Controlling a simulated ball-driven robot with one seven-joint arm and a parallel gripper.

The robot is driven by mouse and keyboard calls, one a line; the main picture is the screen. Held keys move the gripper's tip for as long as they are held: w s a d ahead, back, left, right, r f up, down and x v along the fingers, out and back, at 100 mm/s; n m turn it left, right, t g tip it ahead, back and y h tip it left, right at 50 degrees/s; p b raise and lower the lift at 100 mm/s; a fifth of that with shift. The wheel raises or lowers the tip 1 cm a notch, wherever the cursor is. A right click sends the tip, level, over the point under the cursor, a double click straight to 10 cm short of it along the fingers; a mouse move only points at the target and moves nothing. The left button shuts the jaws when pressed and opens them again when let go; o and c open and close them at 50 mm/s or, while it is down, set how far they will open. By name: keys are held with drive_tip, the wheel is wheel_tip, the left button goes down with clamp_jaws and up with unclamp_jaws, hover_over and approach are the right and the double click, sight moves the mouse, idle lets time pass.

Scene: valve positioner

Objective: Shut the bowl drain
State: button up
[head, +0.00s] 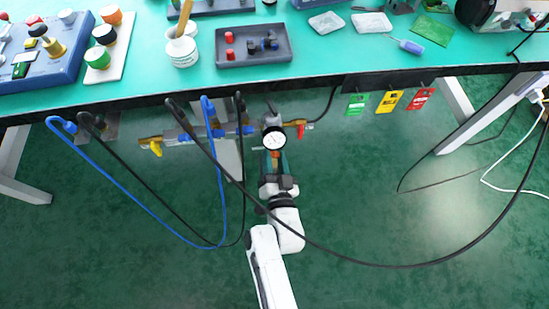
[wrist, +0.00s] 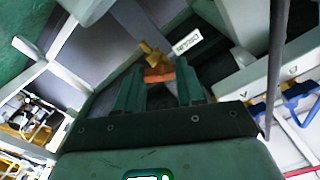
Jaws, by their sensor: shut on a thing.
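The bowl drain shows in the wrist view as a small brass fitting (wrist: 150,54) with an orange handle (wrist: 160,75). A white tag (wrist: 187,42) with lettering sits beside it; I cannot read it surely. My gripper (wrist: 159,82) has its two green fingers on either side of the orange handle and is shut on it. In the head view my gripper (head: 274,160) reaches up from below, under the round white gauge (head: 274,140) at the table's front edge. The drain is mostly hidden there by the gauge and my gripper.
Black hoses and a blue hose (head: 140,190) hang in front of the table, one black hose crossing near my arm. A yellow-handled valve (head: 154,148) is at the left and a red handle (head: 301,129) right of the gauge. Colored tags (head: 390,101) hang further right.

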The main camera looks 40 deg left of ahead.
drive_tip(key=shift+c, duration=0.7)
drive_tip(key=shift+n, duration=0.4)
drive_tip(key=shift+n+p, duration=0.95)
drive_tip(key=shift+n, duration=1.75)
drive_tip(key=o, duration=1)
drive_tip(key=shift+o, duration=0.2)
drive_tip(key=p+v, duration=0.1)
drive_tip(key=v, duration=0.9)
drive_tip(key=shift+s+d, duration=0.2)
drive_tip(key=shift+d, duration=0.1)
